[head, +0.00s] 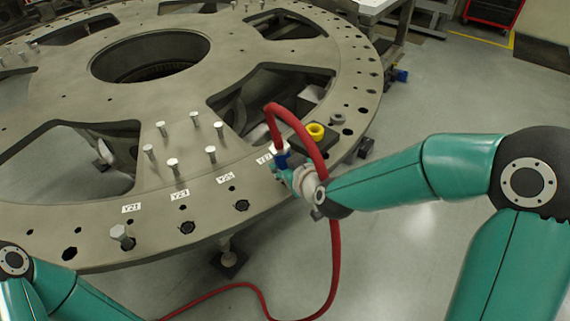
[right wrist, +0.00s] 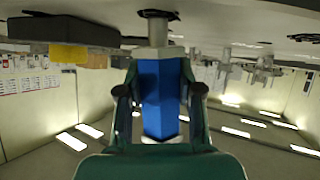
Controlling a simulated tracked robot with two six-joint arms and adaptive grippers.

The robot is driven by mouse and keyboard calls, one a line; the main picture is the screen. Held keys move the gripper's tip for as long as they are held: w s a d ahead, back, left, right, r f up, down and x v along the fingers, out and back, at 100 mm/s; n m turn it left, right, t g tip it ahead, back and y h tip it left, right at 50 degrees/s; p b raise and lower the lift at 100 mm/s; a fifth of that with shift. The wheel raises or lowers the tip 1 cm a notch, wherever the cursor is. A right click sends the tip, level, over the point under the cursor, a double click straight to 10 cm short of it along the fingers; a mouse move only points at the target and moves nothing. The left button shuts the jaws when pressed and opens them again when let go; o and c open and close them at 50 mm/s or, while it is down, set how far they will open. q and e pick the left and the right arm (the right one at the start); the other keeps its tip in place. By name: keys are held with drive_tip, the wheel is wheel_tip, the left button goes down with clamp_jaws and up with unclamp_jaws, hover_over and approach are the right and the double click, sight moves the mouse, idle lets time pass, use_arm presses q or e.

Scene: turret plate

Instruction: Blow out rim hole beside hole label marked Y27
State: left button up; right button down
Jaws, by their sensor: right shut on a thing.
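My right gripper (head: 291,175) is shut on a blue air blower (head: 281,161) with a white collar and a red hose (head: 294,121) arching from its top. In the right wrist view the fingers (right wrist: 160,92) clasp the blue body (right wrist: 160,85) from both sides. Its grey nozzle (right wrist: 158,33) reaches a dark round spot on the plate; I cannot tell if it touches. The partly covered label by the tool (head: 264,159) appears to be Y27. It is on the rim of the grey turret plate (head: 75,230). The rim hole beside it is hidden. My left gripper is out of view.
Labels Y21 (head: 131,208), Y23 (head: 180,194) and Y25 (head: 225,178) run along the rim. Several bolts (head: 173,166) stand on the plate. The hose trails across the floor.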

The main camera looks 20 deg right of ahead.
sight(284, 146)
drive_tip(key=shift+s+f, duration=0.2)
drive_tip(key=shift+f, duration=0.2)
idle(1.6)
drive_tip(key=shift+r, duration=0.1)
drive_tip(key=r+p, duration=0.3)
drive_tip(key=r, duration=0.1)
drive_tip(key=r+p, duration=0.3)
drive_tip(key=r, duration=0.1)
drive_tip(key=shift+w+r, duration=0.2)
drive_tip(key=shift+r, duration=0.05)
